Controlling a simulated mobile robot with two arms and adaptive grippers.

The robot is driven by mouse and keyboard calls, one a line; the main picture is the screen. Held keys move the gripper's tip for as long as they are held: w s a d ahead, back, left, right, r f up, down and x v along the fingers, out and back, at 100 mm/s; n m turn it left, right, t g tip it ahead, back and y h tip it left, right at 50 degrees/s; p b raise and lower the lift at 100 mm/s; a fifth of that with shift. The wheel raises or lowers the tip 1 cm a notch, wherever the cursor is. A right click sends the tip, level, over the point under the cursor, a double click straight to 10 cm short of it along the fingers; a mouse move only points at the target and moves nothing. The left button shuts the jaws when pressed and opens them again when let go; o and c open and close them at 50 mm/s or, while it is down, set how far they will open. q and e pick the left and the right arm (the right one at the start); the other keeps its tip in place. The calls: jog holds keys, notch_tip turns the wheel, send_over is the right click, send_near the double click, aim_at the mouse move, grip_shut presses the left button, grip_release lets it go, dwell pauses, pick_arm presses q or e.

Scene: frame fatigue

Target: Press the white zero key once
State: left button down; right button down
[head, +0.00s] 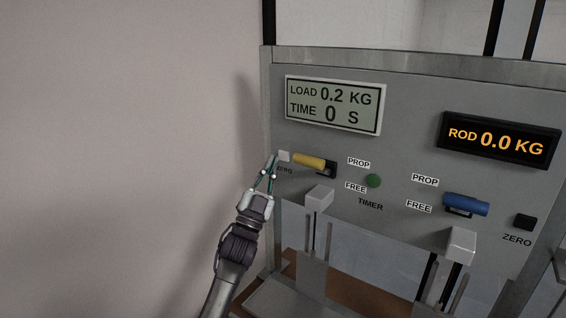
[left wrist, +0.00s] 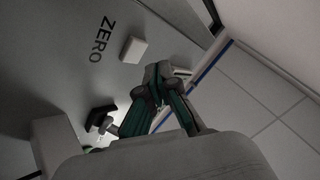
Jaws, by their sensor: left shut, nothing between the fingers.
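The white zero key (head: 284,156) is a small white block at the left end of the grey panel (head: 405,95), with a ZERO label just below it. In the left wrist view the white key (left wrist: 134,49) stands out from the panel beside the ZERO lettering. My left gripper (head: 273,157) is shut and empty, its tips just left of the key in the head view. In the left wrist view the gripper tips (left wrist: 160,76) lie below and right of the key; contact cannot be told. The load display (head: 334,105) reads LOAD 0.2 KG, TIME 0 S. My right gripper is not in view.
A yellow lever (head: 309,161) sits close to the right of the white key. Further right are a green timer button (head: 374,181), a blue lever (head: 466,205), a black zero key (head: 525,222) and a rod display (head: 498,140) reading 0.0 KG. White blocks project below.

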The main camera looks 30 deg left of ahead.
pick_arm(q)
jog(key=shift+w, duration=0.6)
dwell(0.3)
dwell(0.8)
jog(key=shift+w+d+b, duration=0.1)
jog(key=shift+w+b, duration=0.3)
jog(key=shift+w+b, duration=0.3)
jog(key=shift+w, duration=0.05)
dwell(0.5)
jog(key=shift+s, duration=0.15)
jog(key=shift+s+p, duration=0.35)
jog(key=shift+s, duration=0.3)
